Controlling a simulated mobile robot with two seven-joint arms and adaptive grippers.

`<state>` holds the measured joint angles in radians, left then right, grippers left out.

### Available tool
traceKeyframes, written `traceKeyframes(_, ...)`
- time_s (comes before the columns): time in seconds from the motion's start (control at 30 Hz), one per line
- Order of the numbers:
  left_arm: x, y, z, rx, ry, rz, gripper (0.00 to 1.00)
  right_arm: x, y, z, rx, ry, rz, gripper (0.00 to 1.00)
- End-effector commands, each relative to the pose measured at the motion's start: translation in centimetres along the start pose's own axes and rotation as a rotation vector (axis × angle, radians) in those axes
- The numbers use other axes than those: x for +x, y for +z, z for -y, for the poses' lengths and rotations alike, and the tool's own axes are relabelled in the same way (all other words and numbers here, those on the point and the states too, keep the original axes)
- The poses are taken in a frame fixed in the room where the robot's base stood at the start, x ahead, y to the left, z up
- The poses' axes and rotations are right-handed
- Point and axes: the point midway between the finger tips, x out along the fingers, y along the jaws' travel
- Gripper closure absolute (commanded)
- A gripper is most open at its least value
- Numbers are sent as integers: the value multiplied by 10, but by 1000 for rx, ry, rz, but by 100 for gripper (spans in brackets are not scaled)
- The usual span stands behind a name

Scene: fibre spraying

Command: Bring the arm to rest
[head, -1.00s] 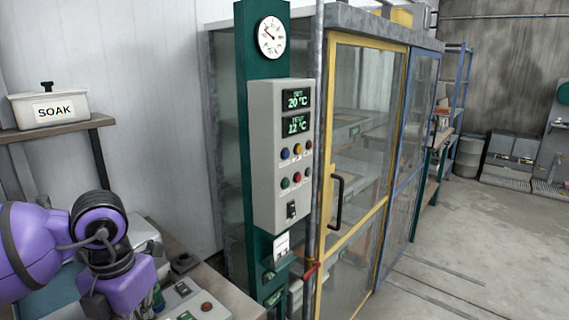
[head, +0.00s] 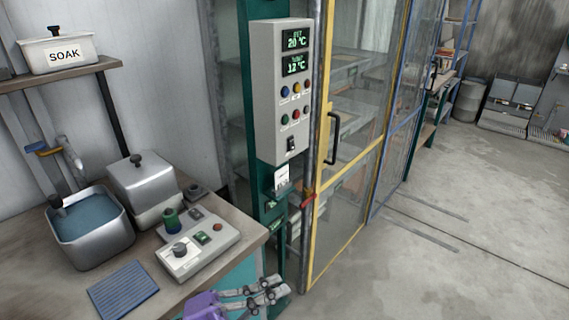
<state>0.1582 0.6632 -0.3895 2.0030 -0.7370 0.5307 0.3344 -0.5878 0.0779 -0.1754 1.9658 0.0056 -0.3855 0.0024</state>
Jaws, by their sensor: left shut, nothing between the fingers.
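My left gripper (head: 272,290) shows at the bottom of the head view, in front of the bench's right end. Its grey fingers point right and are shut, with nothing between them. Only the purple wrist behind it shows; the rest of that arm is out of the picture. My right gripper is not in view.
The wooden bench (head: 75,281) carries a water bath (head: 91,228), a lidded steel box (head: 146,186), a control box (head: 196,246) and a blue ribbed mat (head: 123,290). A grey control panel (head: 267,125) stands beside the yellow-framed door (head: 345,225). Open floor (head: 450,260) lies right.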

Motion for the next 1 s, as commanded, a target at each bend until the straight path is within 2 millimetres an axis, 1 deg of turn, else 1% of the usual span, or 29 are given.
traceKeyframes(0.03, -16, 19, -1, -112, -119, 132, 100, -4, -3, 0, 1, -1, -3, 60)
traceKeyframes(0.07, -28, 33, -4, -178, -181, 214, 100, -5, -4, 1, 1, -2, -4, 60)
traceKeyframes(0.1, -48, 52, -12, -265, -256, 328, 100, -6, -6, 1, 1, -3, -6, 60)
traceKeyframes(0.17, -83, 76, -33, -392, -349, 498, 100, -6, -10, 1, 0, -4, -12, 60)
traceKeyframes(0.2, -106, 88, -50, -471, -396, 599, 100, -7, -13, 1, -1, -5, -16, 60)
traceKeyframes(0.23, -122, 95, -64, -526, -425, 671, 100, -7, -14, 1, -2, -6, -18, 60)
traceKeyframes(0.27, -140, 100, -79, -581, -450, 741, 100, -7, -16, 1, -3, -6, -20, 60)
traceKeyframes(0.3, -161, 104, -101, -654, -478, 830, 100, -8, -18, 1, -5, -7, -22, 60)
traceKeyframes(0.37, -192, 105, -134, -758, -511, 953, 100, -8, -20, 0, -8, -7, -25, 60)
traceKeyframes(0.4, -211, 103, -156, -824, -527, 1026, 100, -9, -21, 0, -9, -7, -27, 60)
traceKeyframes(0.5, -248, 91, -205, -968, -552, 1177, 100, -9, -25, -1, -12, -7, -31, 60)
traceKeyframes(0.6, -271, 76, -242, -1076, -561, 1278, 100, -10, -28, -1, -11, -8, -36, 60)
traceKeyframes(0.7, -284, 65, -263, -1141, -565, 1334, 100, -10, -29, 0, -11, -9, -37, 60)
traceKeyframes(0.8, -289, 60, -272, -1168, -564, 1357, 100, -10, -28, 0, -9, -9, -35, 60)
traceKeyframes(1.0, -290, 59, -273, -1171, -562, 1360, 100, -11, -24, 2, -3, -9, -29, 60)
